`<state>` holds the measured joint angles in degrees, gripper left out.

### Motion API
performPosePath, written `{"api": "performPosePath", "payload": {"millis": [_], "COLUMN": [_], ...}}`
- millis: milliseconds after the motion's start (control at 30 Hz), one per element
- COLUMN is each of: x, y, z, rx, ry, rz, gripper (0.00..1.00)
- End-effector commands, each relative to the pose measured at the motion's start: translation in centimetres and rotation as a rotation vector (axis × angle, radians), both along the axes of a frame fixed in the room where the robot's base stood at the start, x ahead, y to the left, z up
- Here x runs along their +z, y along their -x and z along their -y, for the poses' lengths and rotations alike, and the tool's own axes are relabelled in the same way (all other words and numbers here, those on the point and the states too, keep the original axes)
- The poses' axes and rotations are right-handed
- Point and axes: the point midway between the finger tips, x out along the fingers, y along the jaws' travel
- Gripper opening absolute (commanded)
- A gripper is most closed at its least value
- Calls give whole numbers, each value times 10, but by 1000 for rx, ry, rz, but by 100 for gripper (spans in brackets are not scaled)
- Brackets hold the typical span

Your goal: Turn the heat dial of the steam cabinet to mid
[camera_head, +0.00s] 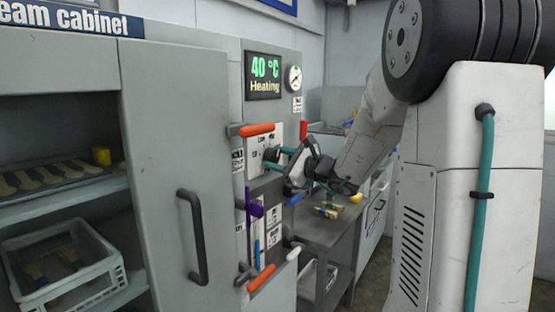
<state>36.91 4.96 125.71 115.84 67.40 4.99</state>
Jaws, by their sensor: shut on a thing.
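The steam cabinet (160,170) stands at the left, and its grey control panel faces right. Its display (265,76) reads 40 °C and Heating. A white dial plate (256,141) with small dark lettering sits below the display. My gripper (270,158) reaches in from the right, with its teal fingers at this plate. It is shut on the heat dial, which the fingers mostly hide. I cannot read the dial's pointer position.
Orange-handled levers (257,130) sit just above the plate and lower down (261,278). A purple handle (254,209) and a red one (303,129) are close by. A metal table (318,232) with small items stands behind my gripper.

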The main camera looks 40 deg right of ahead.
Motion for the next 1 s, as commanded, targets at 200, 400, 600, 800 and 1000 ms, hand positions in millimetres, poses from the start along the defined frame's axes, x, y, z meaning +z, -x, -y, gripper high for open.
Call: {"api": "performPosePath", "payload": {"millis": [200,400,600,800,1000], "x": [-1,-1,-1,0,-2], "y": [0,0,0,6,36], "z": [0,0,0,3,14], "rx": [1,1,0,-2,-5], "ry": [-4,-3,-2,-2,-2], "rz": [-4,-4,-2,-2,-2], "gripper": [20,57,65,65,65]}}
